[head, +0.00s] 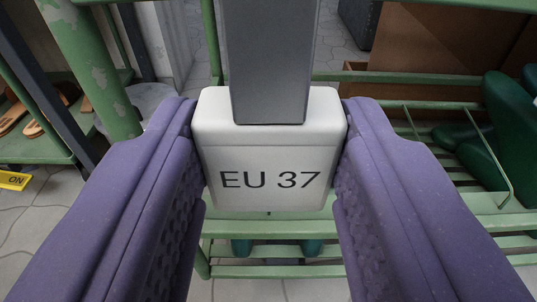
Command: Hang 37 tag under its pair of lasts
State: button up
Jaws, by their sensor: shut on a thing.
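My gripper (269,155) has two purple ribbed fingers, shut on the left and right sides of a white tag (269,150). The tag is a rounded block and reads "EU 37" in dark letters, upright and facing me. A dark grey flat bar (269,60) runs down from the top edge over the tag's upper middle; I cannot tell whether it is part of the tag. Dark green lasts (512,115) stand at the right on a green slatted rack (440,150). Two teal shapes (275,248) show low behind the tag. No size on the lasts is readable.
A chipped green post (90,65) rises at the left, close to my left finger. A shelf with tan sandal soles (15,115) and a yellow label (14,180) are further left. A brown panel (425,40) stands behind the rack. Tiled floor shows below.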

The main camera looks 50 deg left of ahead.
jog(key=x, duration=0.8)
jog(key=shift+b, duration=0.35)
jog(key=shift+w, duration=0.1)
jog(key=o, duration=1.1)
